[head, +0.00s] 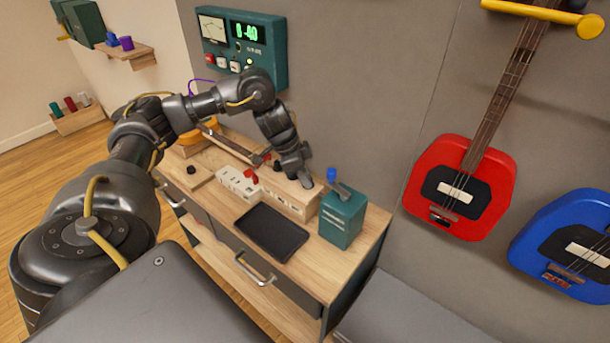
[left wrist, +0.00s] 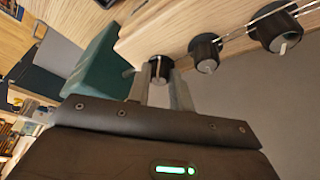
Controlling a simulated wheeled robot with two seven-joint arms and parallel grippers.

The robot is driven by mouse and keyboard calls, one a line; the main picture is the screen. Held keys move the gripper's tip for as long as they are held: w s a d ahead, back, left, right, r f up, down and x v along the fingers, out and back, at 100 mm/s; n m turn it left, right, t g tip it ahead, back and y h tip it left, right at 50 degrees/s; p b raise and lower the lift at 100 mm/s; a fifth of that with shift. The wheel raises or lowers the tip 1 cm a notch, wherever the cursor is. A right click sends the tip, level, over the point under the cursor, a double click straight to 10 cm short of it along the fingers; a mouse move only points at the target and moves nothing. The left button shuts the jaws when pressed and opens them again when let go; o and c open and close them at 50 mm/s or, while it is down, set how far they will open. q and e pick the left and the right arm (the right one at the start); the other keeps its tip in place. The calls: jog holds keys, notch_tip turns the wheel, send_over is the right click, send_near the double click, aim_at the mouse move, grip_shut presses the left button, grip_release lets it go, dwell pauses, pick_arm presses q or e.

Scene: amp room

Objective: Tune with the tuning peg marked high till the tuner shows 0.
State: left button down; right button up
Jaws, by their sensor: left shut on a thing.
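My left gripper (head: 303,178) reaches down at the far edge of the workbench, beside a pale wooden block (head: 288,200). In the left wrist view, the gripper (left wrist: 160,88) is shut on a black tuning peg (left wrist: 158,68) at the end of a row on the wooden block. Two more black pegs, a middle one (left wrist: 205,52) and a far one (left wrist: 274,30), stand along the strings. I cannot read any peg's marking. My right gripper is out of view.
A teal box (head: 341,218) with a blue top knob stands right beside the wooden block. A black tray (head: 271,232) and a pale socket block (head: 238,184) lie in front. Red (head: 460,188) and blue (head: 572,245) stringed instruments hang on the wall to the right.

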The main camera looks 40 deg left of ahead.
pick_arm(q)
jog(key=m+p, duration=0.1)
jog(key=m+g+p, duration=0.1)
jog(key=m, duration=0.1)
jog(key=shift+w+r+h, duration=0.1)
jog(key=shift+r+h, duration=0.1)
jog(key=shift+h, duration=0.1)
jog(key=m+g+p, duration=0.1)
jog(key=m+p, duration=0.3)
jog(key=m+g+p, duration=0.1)
jog(key=m+p, duration=0.1)
jog(key=shift+w+a+r+m+g+p, duration=0.1)
jog(key=shift+w+r+m+g+p, duration=0.05)
jog(key=shift+w+m+g+p, duration=0.15)
jog(key=m+g+p, duration=0.1)
jog(key=m, duration=0.1)
jog(key=shift+w+m+p, duration=0.15)
jog(key=shift+m+p, duration=0.15)
jog(key=shift+p, duration=0.1)
jog(key=shift+f+m+g+p, duration=0.15)
jog(key=shift+m+g+p, duration=0.15)
jog(key=shift+m, duration=0.55)
jog(key=shift+f+m+g+p, duration=0.15)
jog(key=shift+m+g+p, duration=0.15)
jog(key=shift+m, duration=0.55)
jog(key=shift+y, duration=0.4)
jog(key=c, duration=1.3)
grip_release()
jog(key=shift+o, duration=0.2)
